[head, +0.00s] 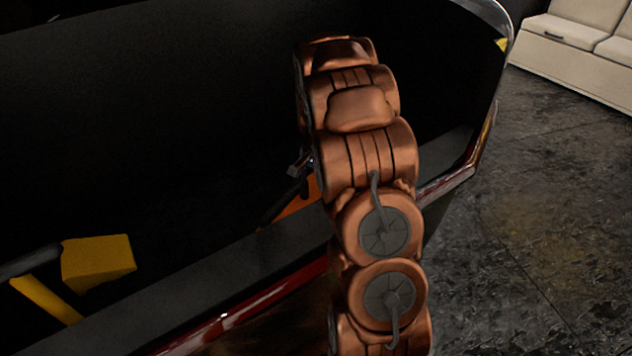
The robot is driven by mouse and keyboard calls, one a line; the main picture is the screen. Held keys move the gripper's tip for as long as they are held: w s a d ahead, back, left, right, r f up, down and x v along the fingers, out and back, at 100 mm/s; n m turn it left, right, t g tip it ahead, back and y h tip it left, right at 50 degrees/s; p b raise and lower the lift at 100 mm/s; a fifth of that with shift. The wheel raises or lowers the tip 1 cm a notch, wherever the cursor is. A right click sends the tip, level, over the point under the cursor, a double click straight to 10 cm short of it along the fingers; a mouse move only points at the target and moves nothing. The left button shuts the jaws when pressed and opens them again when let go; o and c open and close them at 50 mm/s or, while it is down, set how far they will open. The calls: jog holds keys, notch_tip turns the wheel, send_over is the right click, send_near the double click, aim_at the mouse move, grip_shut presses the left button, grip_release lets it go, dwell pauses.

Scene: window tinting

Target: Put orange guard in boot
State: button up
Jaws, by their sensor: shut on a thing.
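The boot (215,272) is the dark, open space of a car, with a grey sill and a red body edge in front. My copper-coloured arm reaches over the sill. My gripper (293,178) is a small dark shape at its far end, mostly hidden behind the arm. It is shut on the orange guard (303,196), which shows as a small orange piece just left of the arm, beyond the sill. Most of the guard is hidden, and I cannot tell whether it touches the boot floor.
A yellow block (98,262) lies in the boot at left, beside a dark rod (30,262) and a yellow strip (46,299). The dark stone floor (530,200) between is clear.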

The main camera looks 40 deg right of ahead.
aim_at(316, 184)
jog(key=o, duration=1.6)
jog(key=shift+r, duration=0.1)
notch_tip(316, 184, up, 12)
jog(key=p, duration=0.2)
jog(key=shift+a+r, duration=0.1)
jog(key=s+a+r+n+p, duration=0.3)
jog(key=s+a+r+p, duration=0.3)
jog(key=a+r, duration=0.25)
jog(key=s+a+r+n+p, duration=0.3)
jog(key=s+a+r+p, duration=0.35)
jog(key=r, duration=0.35)
jog(key=s+a+r+n+g+p, duration=0.1)
jog(key=s+a+r+n+p, duration=0.3)
jog(key=s, duration=0.5)
jog(key=s+a+r+n+p, duration=0.4)
jog(key=s+a+r+p, duration=0.2)
jog(key=s+p, duration=0.3)
jog(key=shift+s+a+r+g, duration=0.3)
jog(key=shift+s+r+g, duration=0.1)
jog(key=shift+s+r, duration=0.35)
